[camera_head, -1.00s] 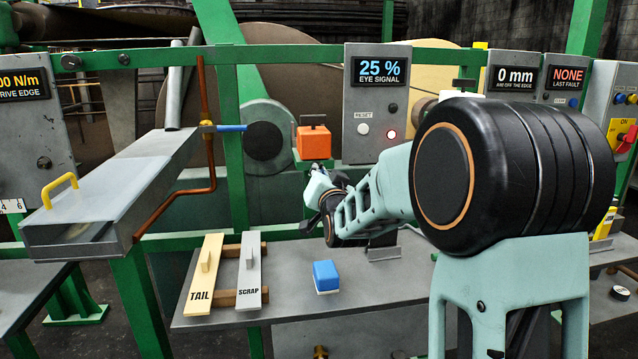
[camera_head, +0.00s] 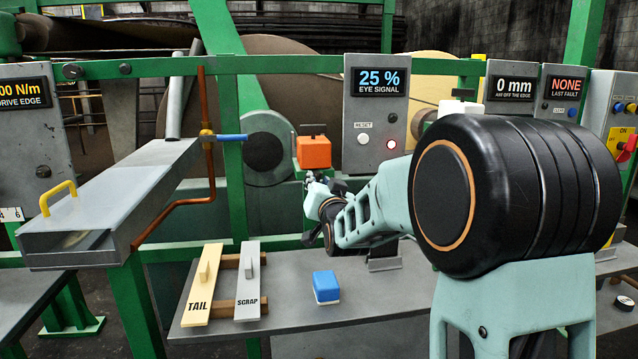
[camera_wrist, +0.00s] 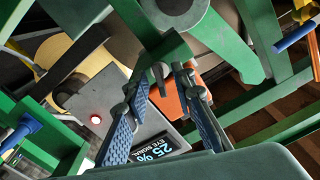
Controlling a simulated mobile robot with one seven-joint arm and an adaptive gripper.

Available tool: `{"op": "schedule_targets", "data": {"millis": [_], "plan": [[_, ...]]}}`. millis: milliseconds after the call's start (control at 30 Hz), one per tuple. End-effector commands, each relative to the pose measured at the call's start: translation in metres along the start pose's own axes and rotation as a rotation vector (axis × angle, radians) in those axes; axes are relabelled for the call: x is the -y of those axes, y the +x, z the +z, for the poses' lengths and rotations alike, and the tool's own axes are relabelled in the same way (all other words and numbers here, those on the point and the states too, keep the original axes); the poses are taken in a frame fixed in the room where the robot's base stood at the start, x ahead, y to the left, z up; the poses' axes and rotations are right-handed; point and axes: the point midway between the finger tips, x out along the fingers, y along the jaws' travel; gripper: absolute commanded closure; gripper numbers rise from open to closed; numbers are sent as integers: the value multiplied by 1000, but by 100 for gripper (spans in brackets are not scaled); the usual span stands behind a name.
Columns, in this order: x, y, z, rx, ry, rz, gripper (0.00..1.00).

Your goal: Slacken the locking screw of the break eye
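The break eye is likely the orange box (camera_head: 314,152) with a black handle on top, on the green frame under the rail. It also shows in the wrist view (camera_wrist: 173,100), partly behind my gripper. My gripper (camera_head: 313,180) is just below and in front of it in the head view. In the wrist view my gripper (camera_wrist: 164,74) has its two blue-padded fingers apart, with a small dark grey part (camera_wrist: 160,74) between the tips near a green bracket (camera_wrist: 167,48). I cannot tell whether that part is the locking screw or whether the fingers touch it.
The eye signal panel (camera_head: 377,85) reads 25 %, with a lit red lamp. A copper pipe with a blue-handled valve (camera_head: 231,137) is to the left. The bench (camera_head: 365,290) below holds TAIL (camera_head: 202,287) and SCRAP (camera_head: 248,283) boards and a blue block (camera_head: 326,285).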

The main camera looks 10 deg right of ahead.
Motion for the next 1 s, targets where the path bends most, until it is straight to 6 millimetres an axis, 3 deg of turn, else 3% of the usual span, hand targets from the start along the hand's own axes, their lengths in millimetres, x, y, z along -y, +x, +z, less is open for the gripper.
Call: {"op": "schedule_targets", "data": {"millis": [367, 800, 1000], "plan": [[0, -11, 0, 1, 0, 1, 77], [0, -89, -1, -1, -1, 0, 77], [0, -112, 0, 0, 0, 0, 77]]}}
